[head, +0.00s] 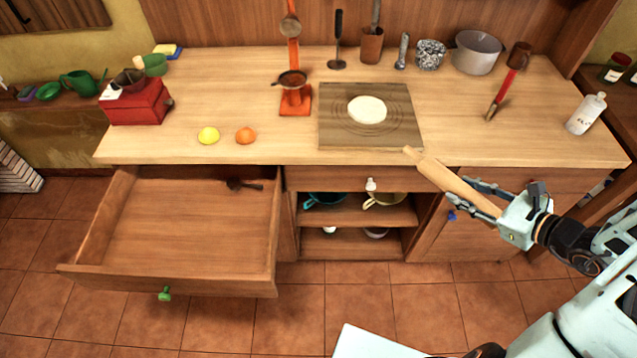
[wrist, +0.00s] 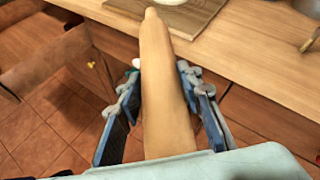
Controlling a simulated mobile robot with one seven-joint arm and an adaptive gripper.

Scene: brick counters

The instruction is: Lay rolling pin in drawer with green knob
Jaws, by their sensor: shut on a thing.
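The wooden rolling pin (head: 450,182) is held in my gripper (head: 482,196), in front of the counter's right part. In the wrist view the rolling pin (wrist: 163,85) runs lengthwise between the two fingers of my gripper (wrist: 164,92), which are shut on it. Its far end points toward the board on the counter. The drawer with the green knob (head: 164,293) is pulled open at the lower left, well away from my gripper. The open drawer (head: 190,215) holds a small dark utensil (head: 243,185) at its back right; the rest of its floor is bare.
A wooden board (head: 345,135) with a round of pale dough (head: 367,109) lies on the counter. A lemon (head: 208,135) and an orange fruit (head: 245,135) sit near the front edge above the drawer. A white-knobbed drawer (head: 371,184) is shut above open shelves.

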